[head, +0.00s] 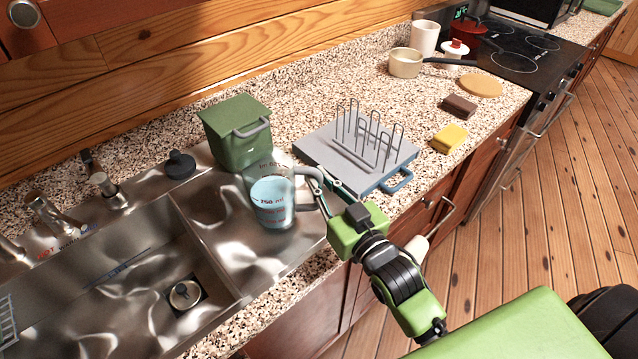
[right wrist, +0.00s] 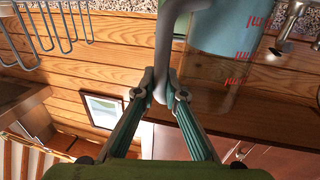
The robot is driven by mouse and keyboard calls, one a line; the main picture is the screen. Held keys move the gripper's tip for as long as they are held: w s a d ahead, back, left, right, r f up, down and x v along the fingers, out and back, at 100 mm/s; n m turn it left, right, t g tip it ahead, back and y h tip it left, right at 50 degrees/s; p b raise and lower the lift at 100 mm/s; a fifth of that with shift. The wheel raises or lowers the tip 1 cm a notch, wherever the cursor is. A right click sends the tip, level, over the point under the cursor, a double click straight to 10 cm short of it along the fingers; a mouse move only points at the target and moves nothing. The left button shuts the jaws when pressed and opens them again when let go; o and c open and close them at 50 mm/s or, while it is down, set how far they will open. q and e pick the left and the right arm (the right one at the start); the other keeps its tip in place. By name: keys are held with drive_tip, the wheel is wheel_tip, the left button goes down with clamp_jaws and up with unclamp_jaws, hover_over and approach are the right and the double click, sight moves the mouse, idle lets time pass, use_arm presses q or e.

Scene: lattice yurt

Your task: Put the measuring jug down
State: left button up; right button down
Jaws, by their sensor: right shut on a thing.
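The measuring jug (head: 272,203) is clear with red markings and holds pale blue liquid. It is upright at the right end of the metal sink unit, over its flat drainer part. I cannot tell whether its base touches the metal. My right gripper (head: 318,183) is shut on the jug's grey handle, on the jug's right side. In the right wrist view the fingertips (right wrist: 160,92) close around the handle, with the jug (right wrist: 225,45) beyond. My left gripper is not in view.
A green lidded bin (head: 236,133) stands just behind the jug. A grey drying rack (head: 358,152) is to its right. The sink basin (head: 120,290) with a drain plug opens to the left. A yellow sponge (head: 449,139), a brown block (head: 460,107) and a saucepan (head: 406,63) are farther right.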

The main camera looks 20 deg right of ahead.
drive_tip(key=shift+f, duration=0.75)
drive_tip(key=shift+f, duration=0.15)
drive_tip(key=c, duration=2.1)
unclamp_jaws()
